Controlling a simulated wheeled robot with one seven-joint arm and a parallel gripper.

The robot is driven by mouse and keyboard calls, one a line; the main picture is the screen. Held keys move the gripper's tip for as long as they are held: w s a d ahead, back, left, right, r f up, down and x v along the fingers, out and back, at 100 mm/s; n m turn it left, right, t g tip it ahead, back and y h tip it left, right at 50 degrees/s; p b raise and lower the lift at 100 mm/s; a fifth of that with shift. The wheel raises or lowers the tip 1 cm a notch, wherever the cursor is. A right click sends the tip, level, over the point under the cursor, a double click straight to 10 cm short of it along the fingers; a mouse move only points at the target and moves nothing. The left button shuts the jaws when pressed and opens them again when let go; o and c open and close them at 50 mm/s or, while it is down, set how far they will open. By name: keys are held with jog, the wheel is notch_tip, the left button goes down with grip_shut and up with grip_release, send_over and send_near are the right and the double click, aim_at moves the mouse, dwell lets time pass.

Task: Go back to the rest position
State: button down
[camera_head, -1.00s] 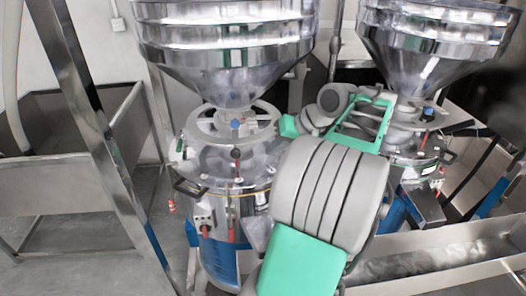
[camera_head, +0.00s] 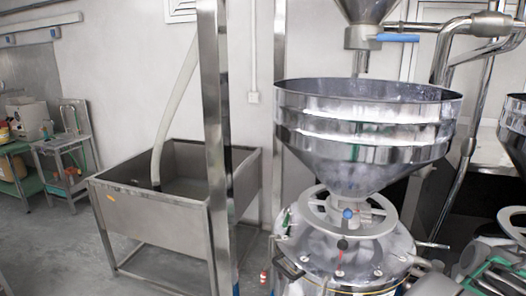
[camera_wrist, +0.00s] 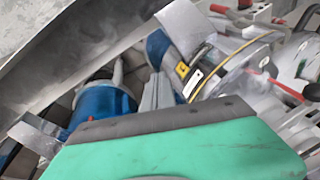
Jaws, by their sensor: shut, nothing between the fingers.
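My gripper (camera_head: 492,276) shows in part as green and grey pieces at the lower right corner of the head view, beside the grinder machine. It is shut, and I see nothing held. Its fingertips cannot be made out. A green and dark grey piece of my own body (camera_wrist: 175,150) fills the bottom of the wrist view and hides what lies behind it. The grinder machine (camera_head: 345,255) has a steel lid with a round ring and a wide steel hopper (camera_head: 365,135) above it.
A steel sink (camera_head: 150,215) stands left of the machine, with an upright steel post (camera_head: 214,120) between them. Green side tables (camera_head: 65,155) are at the far left. A blue cylinder (camera_wrist: 105,105) shows in the wrist view. Floor is free at lower left.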

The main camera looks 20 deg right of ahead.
jog(key=w+a+f+n+g, duration=0.2)
jog(key=a, duration=1.2)
jog(key=w+a+r+n+t, duration=0.1)
jog(key=w+a+r+n, duration=0.1)
jog(key=a, duration=0.5)
jog(key=w+a+r+n+t, duration=0.1)
jog(key=w+a+r+n, duration=0.1)
jog(key=a, duration=0.6)
jog(key=w+a+r+n, duration=0.2)
jog(key=a+n, duration=0.3)
jog(key=a, duration=0.3)
jog(key=shift+w+t, duration=0.4)
jog(key=shift+w, duration=0.45)
jog(key=c, duration=2.2)
grip_release()
